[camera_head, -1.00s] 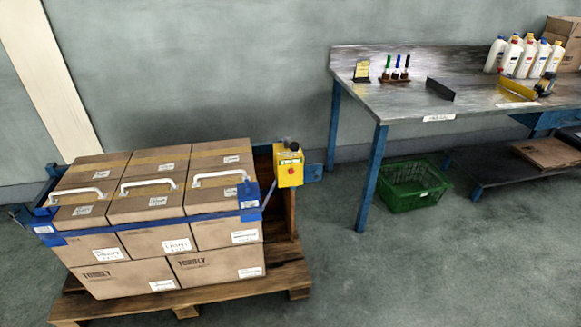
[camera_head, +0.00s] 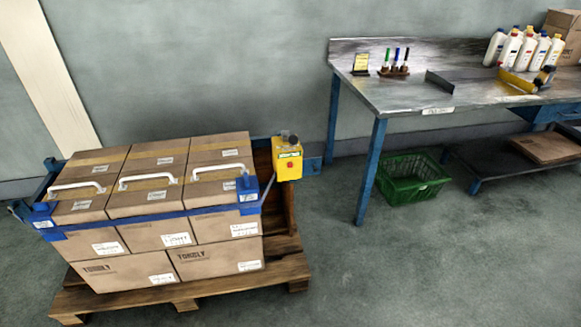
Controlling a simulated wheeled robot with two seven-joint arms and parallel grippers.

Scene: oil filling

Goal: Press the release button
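A yellow control box (camera_head: 288,162) stands at the back right corner of the loaded pallet. A small red button (camera_head: 290,165) shows on its front face, and a dark knob (camera_head: 293,140) sits on its top. I cannot tell from the picture which of these is the release button. A blue strap frame (camera_head: 150,219) runs around the stacked cartons beside the box. Neither of my grippers is in view.
Cartons with white handles (camera_head: 160,245) stand on a wooden pallet (camera_head: 225,286). A blue-legged workbench (camera_head: 440,95) at the right holds markers (camera_head: 395,65) and several bottles (camera_head: 522,50). A green crate (camera_head: 412,178) is under it. The floor at the front right is clear.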

